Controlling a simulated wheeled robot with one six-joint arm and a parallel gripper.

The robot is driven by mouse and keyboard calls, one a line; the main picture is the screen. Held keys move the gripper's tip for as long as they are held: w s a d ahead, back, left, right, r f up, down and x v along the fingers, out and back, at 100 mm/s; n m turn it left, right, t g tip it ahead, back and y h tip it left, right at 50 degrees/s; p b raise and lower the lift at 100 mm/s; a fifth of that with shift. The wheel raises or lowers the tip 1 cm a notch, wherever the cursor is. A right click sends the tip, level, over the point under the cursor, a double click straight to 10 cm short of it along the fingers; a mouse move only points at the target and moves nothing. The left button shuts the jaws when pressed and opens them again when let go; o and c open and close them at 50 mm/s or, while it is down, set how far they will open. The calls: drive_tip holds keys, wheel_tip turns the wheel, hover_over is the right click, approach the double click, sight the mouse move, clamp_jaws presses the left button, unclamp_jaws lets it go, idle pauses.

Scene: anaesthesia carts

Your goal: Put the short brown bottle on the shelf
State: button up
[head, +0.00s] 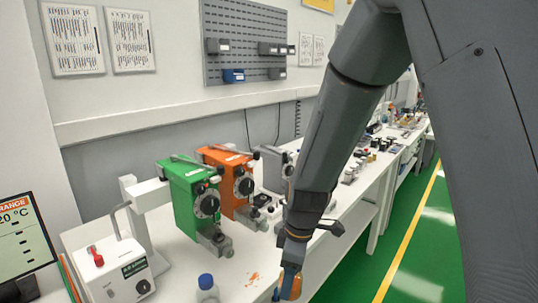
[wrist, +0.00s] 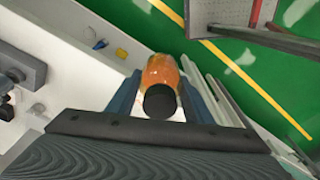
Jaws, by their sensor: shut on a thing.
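My gripper (head: 286,284) is shut on a short brown bottle, amber-orange in colour, which shows partly beside the fingers in the head view (head: 296,288). In the wrist view the bottle (wrist: 161,72) sits between the two blue fingers of my gripper (wrist: 158,97), its black cap towards the camera. The bottle is near the front edge of the white bench (head: 248,290); its height above the bench is hard to tell. A white board like a lower shelf (head: 361,218) shows under the bench, partly hidden by my arm.
A blue-capped bottle (head: 207,289) stands on the bench left of my gripper, near orange spots (head: 254,278). Green (head: 195,203) and orange (head: 231,180) machines stand behind. A grey perforated panel (wrist: 232,12) is at the wrist view's top.

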drive_tip(key=w+d+f+m+b, duration=0.2)
drive_tip(key=d+f+m, duration=0.5)
drive_tip(key=f, duration=0.2)
drive_tip(key=w+d+f+m+t+h+b, duration=0.1)
drive_tip(key=w+d+f+m+b, duration=0.1)
drive_tip(key=d+f+m, duration=0.5)
drive_tip(key=shift+w+d+f+m+b, duration=0.35)
drive_tip(key=shift+f+m, duration=0.25)
drive_tip(key=shift+f, duration=0.25)
drive_tip(key=shift+a, duration=0.1)
